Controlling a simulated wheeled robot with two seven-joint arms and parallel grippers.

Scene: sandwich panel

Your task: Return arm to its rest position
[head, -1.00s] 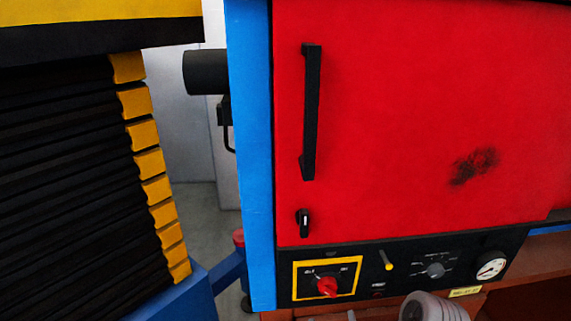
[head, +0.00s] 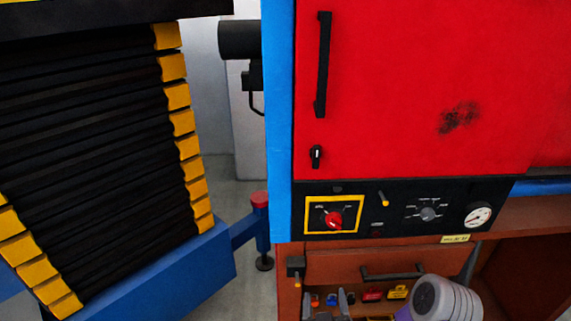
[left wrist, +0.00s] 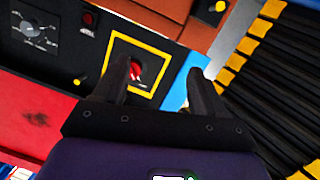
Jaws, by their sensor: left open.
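The same red switch (head: 334,220) shows on the black control panel in the head view, above the fingertips. A grey ringed rounded part of an arm (head: 445,300) is beside them. I see no right gripper.
The red door (head: 400,90) with a black handle (head: 323,65) is shut. Below the panel is a brown drawer front (head: 340,265) and a shelf with small coloured items (head: 373,294). A black bellows stack with yellow edges (head: 90,150) stands left. Grey floor (head: 235,190) shows between.

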